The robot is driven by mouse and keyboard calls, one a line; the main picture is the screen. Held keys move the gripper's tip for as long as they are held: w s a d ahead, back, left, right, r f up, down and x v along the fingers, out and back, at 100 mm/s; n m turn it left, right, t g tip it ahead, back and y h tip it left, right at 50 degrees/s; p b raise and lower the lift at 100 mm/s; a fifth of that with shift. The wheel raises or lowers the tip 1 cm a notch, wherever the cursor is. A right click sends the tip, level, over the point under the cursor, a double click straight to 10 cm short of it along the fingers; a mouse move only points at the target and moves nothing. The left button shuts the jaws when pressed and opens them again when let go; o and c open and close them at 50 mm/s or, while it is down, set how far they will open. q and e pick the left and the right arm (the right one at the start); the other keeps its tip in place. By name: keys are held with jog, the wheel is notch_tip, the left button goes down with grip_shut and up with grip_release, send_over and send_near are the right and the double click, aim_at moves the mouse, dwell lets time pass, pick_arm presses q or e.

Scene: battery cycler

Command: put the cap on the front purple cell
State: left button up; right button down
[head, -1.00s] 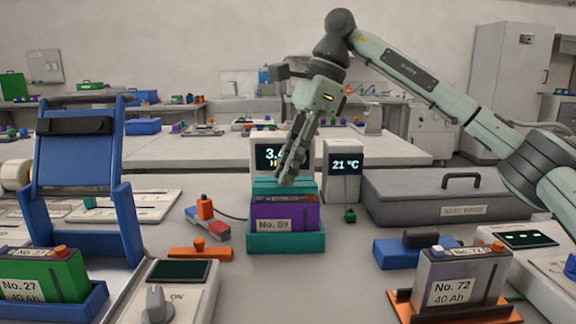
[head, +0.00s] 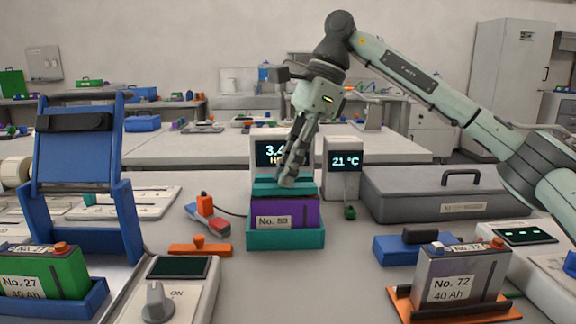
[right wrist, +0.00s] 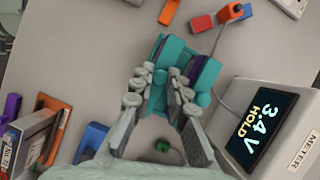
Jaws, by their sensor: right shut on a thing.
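The purple cell (head: 300,212), with a numbered label on its front, stands upright in a teal holder (head: 285,241) at the middle of the table. The teal cap (head: 266,187) is at the cell's top, lying across it. My right gripper (head: 288,178) points down from above and is shut on the cap. In the right wrist view the fingers (right wrist: 162,82) close on the teal cap (right wrist: 182,52), with a little purple showing beside it. The fingers hide part of the cap, and I cannot tell whether it is fully seated. My left gripper is out of view.
The voltage meter (head: 264,152) and a temperature display (head: 343,168) stand close behind. A grey case (head: 440,196) lies to the right. A grey cell (head: 460,275) is front right, a green cell (head: 45,275) in a blue stand front left. Orange pieces (head: 200,248) lie left.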

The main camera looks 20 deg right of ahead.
dwell(0.4)
jog(key=c, duration=0.9)
grip_release()
jog(key=shift+r+p, duration=0.35)
jog(key=shift+r, duration=3.15)
jog(key=shift+c, duration=0.3)
grip_shut()
